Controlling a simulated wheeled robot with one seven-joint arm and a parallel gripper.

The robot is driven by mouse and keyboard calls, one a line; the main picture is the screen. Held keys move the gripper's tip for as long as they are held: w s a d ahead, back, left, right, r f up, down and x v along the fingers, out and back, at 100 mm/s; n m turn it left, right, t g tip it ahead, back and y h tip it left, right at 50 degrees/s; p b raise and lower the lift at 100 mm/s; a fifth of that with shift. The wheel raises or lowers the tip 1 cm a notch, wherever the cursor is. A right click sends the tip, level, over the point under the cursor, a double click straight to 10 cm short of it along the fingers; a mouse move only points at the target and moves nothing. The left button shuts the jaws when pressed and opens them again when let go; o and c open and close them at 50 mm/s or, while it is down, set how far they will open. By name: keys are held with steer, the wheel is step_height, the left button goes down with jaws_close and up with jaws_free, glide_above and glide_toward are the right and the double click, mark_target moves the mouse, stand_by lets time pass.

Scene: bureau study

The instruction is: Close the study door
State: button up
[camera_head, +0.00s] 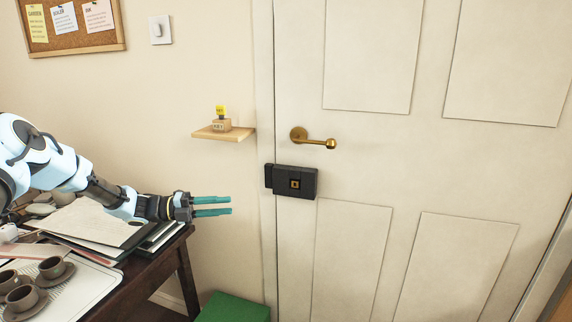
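The study door (365,155) is cream with raised panels and fills the right half of the head view. Its left edge lies along the frame, with no clear gap visible there; I cannot tell whether it is latched. A brass lever handle (314,139) sits near that edge. Below it is a black lock box (292,182) with a small gold square, its left part at the frame. My gripper (231,205) is left of the lock box, apart from door and handle. Its two teal fingers are parallel with a gap between them, empty.
A small wooden shelf (224,134) holds a block with a yellow tag (220,112) left of the frame. A dark desk (150,268) with papers, a tray (85,290) and cups stands below my arm. A green box (232,308) is on the floor by the door.

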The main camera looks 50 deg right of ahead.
steer(key=shift+o, duration=0.4)
steer(key=s+d+r+m+t+h+p, duration=0.1)
steer(key=s+d+r+m, duration=0.1)
steer(key=d+r+m, duration=0.2)
step_height(320, 180, up, 2)
steer(key=m, duration=0.3)
steer(key=shift+s+d+r+m, duration=0.2)
steer(key=shift+s+m, duration=0.1)
steer(key=shift+s, duration=0.1)
steer(key=m+t+p, duration=0.4)
steer(key=m+t, duration=0.1)
steer(key=m, duration=1.7)
glide_toward(313, 142)
steer(key=p+x, duration=0.4)
steer(key=x, duration=0.5)
steer(key=shift+s+d, duration=0.15)
steer(key=shift+d, duration=0.15)
steer(key=shift+s+d+f+h, duration=0.2)
steer(key=shift+d+h, duration=0.1)
steer(key=shift+d, duration=0.3)
steer(key=shift+c, duration=0.4)
jaws_close()
